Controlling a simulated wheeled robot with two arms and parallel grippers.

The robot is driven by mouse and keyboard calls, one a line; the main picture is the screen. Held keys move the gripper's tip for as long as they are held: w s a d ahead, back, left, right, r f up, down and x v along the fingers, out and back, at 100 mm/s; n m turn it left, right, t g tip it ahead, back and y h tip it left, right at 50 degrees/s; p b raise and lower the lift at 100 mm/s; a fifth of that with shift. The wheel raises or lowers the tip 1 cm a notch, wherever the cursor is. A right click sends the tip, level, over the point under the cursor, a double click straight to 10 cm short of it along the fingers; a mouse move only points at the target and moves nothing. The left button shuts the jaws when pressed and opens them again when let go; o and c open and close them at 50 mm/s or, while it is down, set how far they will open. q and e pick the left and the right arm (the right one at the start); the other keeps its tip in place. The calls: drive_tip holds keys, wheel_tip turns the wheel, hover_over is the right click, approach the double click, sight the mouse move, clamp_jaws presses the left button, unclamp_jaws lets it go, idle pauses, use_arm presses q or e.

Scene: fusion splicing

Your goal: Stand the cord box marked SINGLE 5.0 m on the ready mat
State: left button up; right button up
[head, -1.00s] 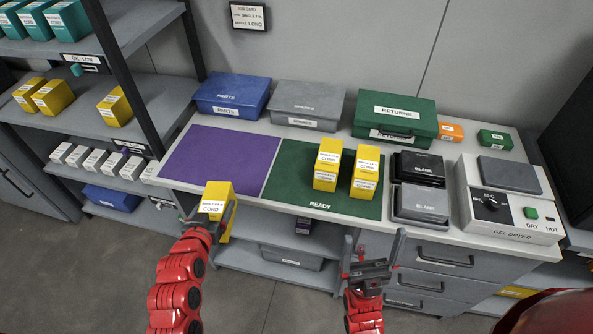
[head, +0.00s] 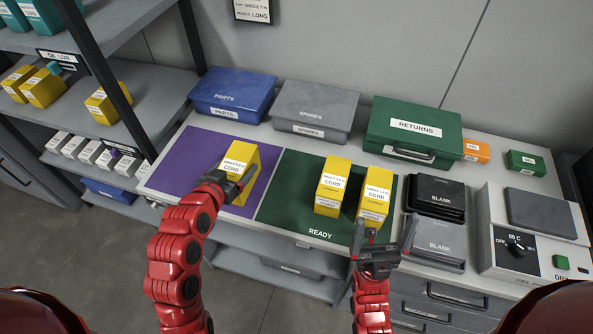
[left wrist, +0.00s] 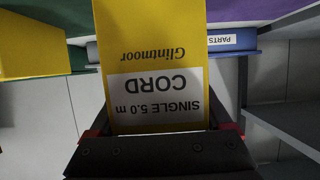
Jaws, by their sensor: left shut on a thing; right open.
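My left gripper (head: 241,184) is shut on a yellow cord box (head: 239,160), upright over the purple mat. In the left wrist view this box (left wrist: 155,40) shows its label upside down, reading SINGLE 5.0 m CORD, Glintmoor. Whether its base touches the mat is hidden. The green ready mat (head: 289,208) lies just right of the purple one. Two other yellow cord boxes stand on it, one in the middle (head: 331,190) and one at the right (head: 374,200); their length marks are too small to read surely. My right gripper (head: 381,240) is open and empty before the ready mat's front right corner.
The purple mat (head: 190,160) is otherwise clear. The ready mat's left part is bare. Blue parts (head: 232,95), grey spares (head: 315,108) and green returns (head: 413,130) boxes line the back. Black and grey blank cases (head: 437,195) and a dryer (head: 530,250) stand right.

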use_arm(q)
drive_tip(key=d+f+p, duration=0.1)
drive_tip(key=d+p, duration=0.1)
drive_tip(key=d, duration=0.2)
drive_tip(key=w+d+f+p, duration=0.1)
drive_tip(key=d+p, duration=0.2)
drive_tip(key=d, duration=0.2)
drive_tip(key=w+d+f+p, duration=0.1)
drive_tip(key=d+p, duration=0.1)
drive_tip(key=d, duration=0.3)
drive_tip(key=shift+f, duration=0.65)
drive_tip(key=shift+a+f, duration=0.1)
